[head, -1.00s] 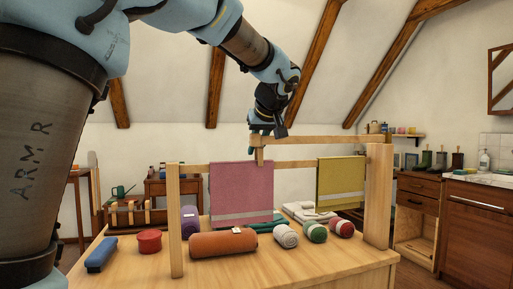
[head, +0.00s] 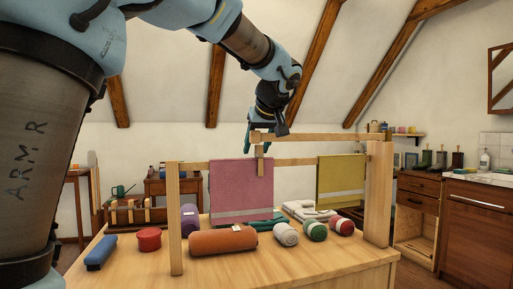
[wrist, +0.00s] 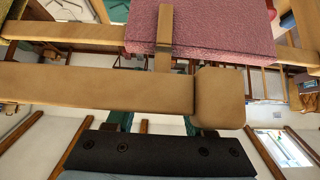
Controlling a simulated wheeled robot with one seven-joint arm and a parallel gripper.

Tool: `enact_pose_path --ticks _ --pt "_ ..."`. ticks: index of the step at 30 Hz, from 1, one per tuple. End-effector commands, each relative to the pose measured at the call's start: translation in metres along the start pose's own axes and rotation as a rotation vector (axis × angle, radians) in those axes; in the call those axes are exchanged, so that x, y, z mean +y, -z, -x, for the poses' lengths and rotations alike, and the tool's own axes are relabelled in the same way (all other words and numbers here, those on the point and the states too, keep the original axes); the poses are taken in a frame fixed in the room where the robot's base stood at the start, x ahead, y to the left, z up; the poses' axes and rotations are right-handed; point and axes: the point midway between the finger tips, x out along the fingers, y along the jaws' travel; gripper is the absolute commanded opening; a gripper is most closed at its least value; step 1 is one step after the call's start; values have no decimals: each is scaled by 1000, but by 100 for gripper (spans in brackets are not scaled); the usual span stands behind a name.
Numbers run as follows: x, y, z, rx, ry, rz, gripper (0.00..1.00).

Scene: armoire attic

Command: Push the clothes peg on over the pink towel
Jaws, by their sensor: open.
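The pink towel (head: 240,190) hangs over the lower wooden rail of a rack on the table. It also shows at the top of the wrist view (wrist: 220,30). The wooden clothes peg (head: 261,165) stands upright at the towel's right part, with its lower end in front of the cloth. In the wrist view the peg (wrist: 164,35) lies across the towel and rail; its near end meets the upper bar's outline. My gripper (head: 260,137) is open just above the peg, by the upper bar's free end. The bar partly hides the fingers in the wrist view.
The upper wooden bar (head: 320,138) runs from the right post (head: 378,200) close under my gripper. A yellow-green towel (head: 341,180) hangs to the right. Rolled towels, including an orange one (head: 223,242), lie on the table below.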

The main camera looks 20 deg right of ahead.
Motion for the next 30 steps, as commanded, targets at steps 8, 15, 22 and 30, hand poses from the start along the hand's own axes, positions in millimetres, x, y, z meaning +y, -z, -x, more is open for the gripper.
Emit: enact_pose_path --ticks 8,15,22,30 --pt "1 1 54 6 -7 1 53" --pt "0 2 92 6 -6 1 53" --pt "0 1 102 5 -4 0 53" --pt "0 2 102 5 -4 1 53"
